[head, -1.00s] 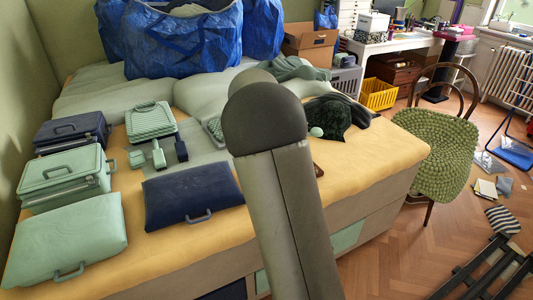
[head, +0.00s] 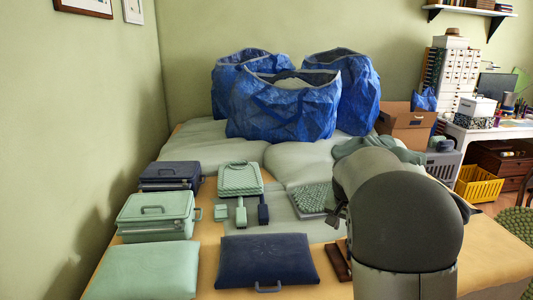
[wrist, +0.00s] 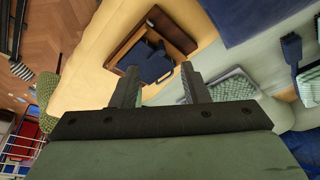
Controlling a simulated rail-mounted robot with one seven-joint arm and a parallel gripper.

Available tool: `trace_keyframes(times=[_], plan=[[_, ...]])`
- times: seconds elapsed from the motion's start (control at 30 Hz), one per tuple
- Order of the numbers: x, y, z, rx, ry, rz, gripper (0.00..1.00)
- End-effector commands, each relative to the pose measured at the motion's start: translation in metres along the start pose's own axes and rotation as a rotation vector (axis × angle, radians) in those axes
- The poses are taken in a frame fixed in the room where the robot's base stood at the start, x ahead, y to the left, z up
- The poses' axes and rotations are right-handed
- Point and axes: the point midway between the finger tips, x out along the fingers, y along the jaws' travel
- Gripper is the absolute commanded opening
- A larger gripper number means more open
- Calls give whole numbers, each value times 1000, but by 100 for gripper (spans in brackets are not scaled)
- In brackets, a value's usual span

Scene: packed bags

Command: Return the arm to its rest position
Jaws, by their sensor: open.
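My gripper (wrist: 160,76) shows in the wrist view with its two fingers apart and nothing between them. Beyond the fingertips, below the camera, lies a brown wooden tray (wrist: 190,42) holding dark blue items (wrist: 148,62). In the head view my own arm (head: 405,225) rises in the lower right and hides my gripper. The brown tray (head: 337,262) shows only partly there, just left of my arm.
The bed (head: 490,255) holds light green cases (head: 157,216), a dark blue case (head: 266,262), brushes (head: 241,212) and a woven tray (head: 313,199). Blue bags (head: 285,105) stand behind. A cardboard box (head: 407,125) and yellow crate (head: 478,184) are at right.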

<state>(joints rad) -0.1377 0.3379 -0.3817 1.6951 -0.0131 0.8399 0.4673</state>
Motion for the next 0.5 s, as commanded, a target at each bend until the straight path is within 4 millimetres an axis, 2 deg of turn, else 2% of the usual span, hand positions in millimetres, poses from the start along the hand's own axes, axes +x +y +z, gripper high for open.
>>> trace_keyframes(times=[0.03,0.17,0.2,0.3,0.4,0.5], plan=[[-30,6,23,-42,-36,-28,41],[-79,21,106,-215,-137,-87,41],[-93,27,132,-274,-162,-102,41],[-119,45,195,-418,-214,-125,41],[-136,65,246,-539,-248,-133,41],[-142,82,281,-627,-271,-131,41]])
